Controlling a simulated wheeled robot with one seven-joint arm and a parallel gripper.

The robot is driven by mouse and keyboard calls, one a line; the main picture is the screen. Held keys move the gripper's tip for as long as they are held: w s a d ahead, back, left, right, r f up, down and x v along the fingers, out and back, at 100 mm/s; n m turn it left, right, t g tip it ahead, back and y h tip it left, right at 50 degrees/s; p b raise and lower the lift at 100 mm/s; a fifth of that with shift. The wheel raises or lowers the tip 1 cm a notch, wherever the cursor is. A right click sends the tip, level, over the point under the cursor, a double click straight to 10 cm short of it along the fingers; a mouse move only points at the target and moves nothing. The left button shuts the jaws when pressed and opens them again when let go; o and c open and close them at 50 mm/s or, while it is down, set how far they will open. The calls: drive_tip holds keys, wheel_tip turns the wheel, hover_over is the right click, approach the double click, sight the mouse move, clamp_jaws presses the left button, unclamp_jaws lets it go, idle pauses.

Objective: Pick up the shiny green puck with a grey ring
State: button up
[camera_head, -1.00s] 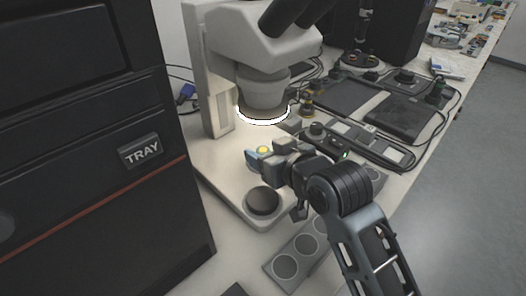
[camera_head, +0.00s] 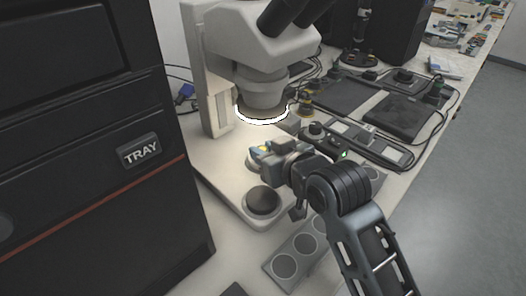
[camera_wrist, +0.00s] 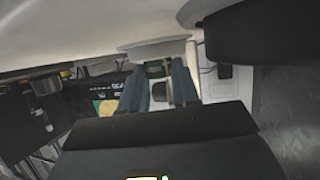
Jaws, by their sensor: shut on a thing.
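My gripper (camera_head: 262,153) is low over the pale base of the microscope, in front of its lit ring. It is shut on a small round puck (camera_wrist: 155,70), which shows between the fingertips in the wrist view as dark green with a grey band. Most of the puck is hidden by the fingers. I cannot tell whether the puck still touches the base.
The microscope (camera_head: 262,90) stands just behind my gripper. A dark round knob (camera_head: 263,201) is on its base in front. A grey holder with round wells (camera_head: 284,267) lies at the front. A black cabinet marked TRAY (camera_head: 90,230) fills the left. Tools and trays crowd the back right.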

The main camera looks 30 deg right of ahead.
drive_tip(key=shift+r, duration=0.5)
wheel_tip(320, 180, up, 4)
drive_tip(key=shift+f, duration=0.2)
drive_tip(key=s+d+r, duration=0.3)
drive_tip(key=d+r, duration=0.3)
drive_tip(key=d, duration=0.5)
drive_tip(key=shift+s+r+p, duration=0.25)
drive_tip(key=shift+s+p, duration=0.1)
drive_tip(key=shift+s, duration=0.05)
drive_tip(key=shift+s, duration=0.1)
